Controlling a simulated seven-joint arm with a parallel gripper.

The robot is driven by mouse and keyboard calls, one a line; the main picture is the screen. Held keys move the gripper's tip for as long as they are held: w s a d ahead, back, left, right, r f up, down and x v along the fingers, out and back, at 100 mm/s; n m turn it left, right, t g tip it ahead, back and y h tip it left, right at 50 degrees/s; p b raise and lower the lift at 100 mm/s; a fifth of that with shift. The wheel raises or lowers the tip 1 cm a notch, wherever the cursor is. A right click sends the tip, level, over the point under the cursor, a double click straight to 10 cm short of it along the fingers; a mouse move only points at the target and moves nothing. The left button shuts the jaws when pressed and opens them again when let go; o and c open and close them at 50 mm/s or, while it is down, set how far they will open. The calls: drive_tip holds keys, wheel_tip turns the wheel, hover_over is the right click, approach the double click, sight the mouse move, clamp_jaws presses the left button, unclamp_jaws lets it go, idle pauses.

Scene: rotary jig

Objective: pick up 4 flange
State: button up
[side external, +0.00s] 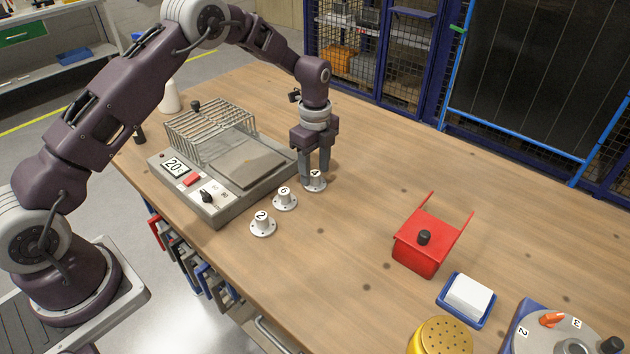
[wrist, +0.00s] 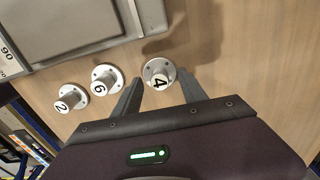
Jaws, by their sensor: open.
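The 4 flange (side external: 315,182) is a light grey part with a round base and a short post whose white top reads 4. It stands upright on the wooden table. My gripper (side external: 315,178) is open and points down at it, with a finger on either side of the post in the side external view. In the wrist view the flange (wrist: 158,73) lies between and just beyond the two fingertips (wrist: 158,88). I cannot tell whether a finger touches it. The 6 flange (side external: 285,198) and the 2 flange (side external: 263,224) stand in a row beside it, nearer the table's front edge.
A grey device (side external: 222,205) with a wire rack and a display stands close left of the flanges. A red box (side external: 421,250), a blue tray with a white block (side external: 469,297), a yellow perforated canister (side external: 440,338) and a round jig (side external: 560,338) stand to the right. The table's middle is clear.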

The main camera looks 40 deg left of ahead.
drive_tip(key=shift+f, duration=0.8)
clamp_jaws()
drive_tip(key=shift+r, duration=0.2)
